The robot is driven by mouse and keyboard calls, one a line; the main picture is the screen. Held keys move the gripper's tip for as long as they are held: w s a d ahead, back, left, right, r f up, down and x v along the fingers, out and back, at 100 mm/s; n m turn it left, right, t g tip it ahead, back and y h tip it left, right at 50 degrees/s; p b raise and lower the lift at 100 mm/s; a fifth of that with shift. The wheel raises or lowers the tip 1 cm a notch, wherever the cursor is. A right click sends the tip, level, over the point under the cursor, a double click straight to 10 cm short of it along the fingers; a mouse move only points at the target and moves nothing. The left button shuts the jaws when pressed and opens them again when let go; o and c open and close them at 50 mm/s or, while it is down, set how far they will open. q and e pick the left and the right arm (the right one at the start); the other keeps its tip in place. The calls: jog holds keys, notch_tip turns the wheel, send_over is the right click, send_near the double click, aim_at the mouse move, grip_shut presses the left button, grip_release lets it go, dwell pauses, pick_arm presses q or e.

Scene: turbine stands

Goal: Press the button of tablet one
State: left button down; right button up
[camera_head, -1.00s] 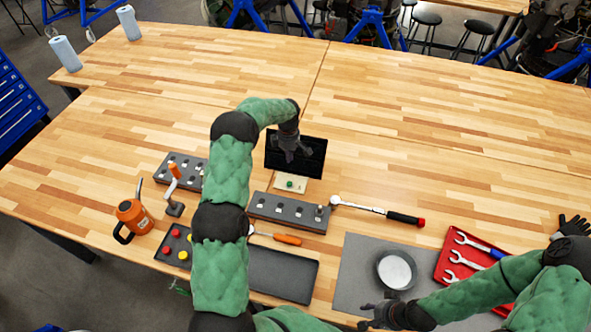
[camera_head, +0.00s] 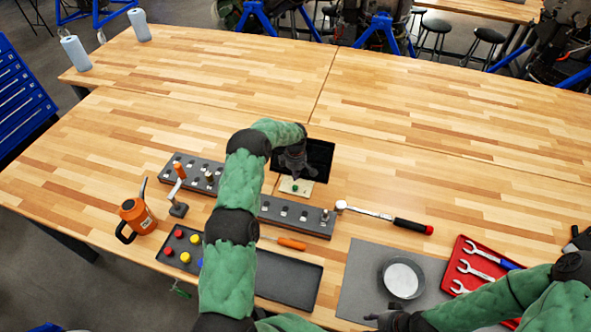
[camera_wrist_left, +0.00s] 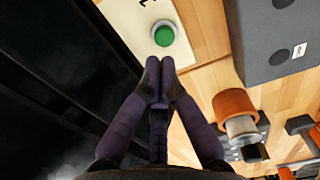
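The tablet is a black, dark-screened panel (camera_head: 319,158) near the middle of the table in the head view. In front of it lies a small cream plate (camera_head: 304,191) with a green round button (camera_head: 295,188). My left gripper (camera_head: 297,178) hangs just above the plate, close to the button. In the left wrist view the green button (camera_wrist_left: 164,35) sits on its cream plate (camera_wrist_left: 190,49), just beyond the fingertips (camera_wrist_left: 160,68). These fingertips are together with nothing between them. I cannot tell whether they touch the button. My right gripper (camera_head: 385,318) is low at the bottom edge, its fingers unclear.
Grey hole blocks (camera_head: 296,214) lie near the plate, with a ratchet (camera_head: 385,215) to their right. An orange can (camera_head: 136,217), a black tray (camera_head: 287,278), a round metal dish (camera_head: 401,278) and a red wrench tray (camera_head: 463,257) lie nearer. The table behind the tablet is clear.

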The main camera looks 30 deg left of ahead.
aim_at(295, 186)
pick_arm(q)
jog(key=shift+f, duration=2.2)
pick_arm(e)
jog(key=shift+f, duration=0.4)
pick_arm(q)
jog(key=shift+b, duration=0.3)
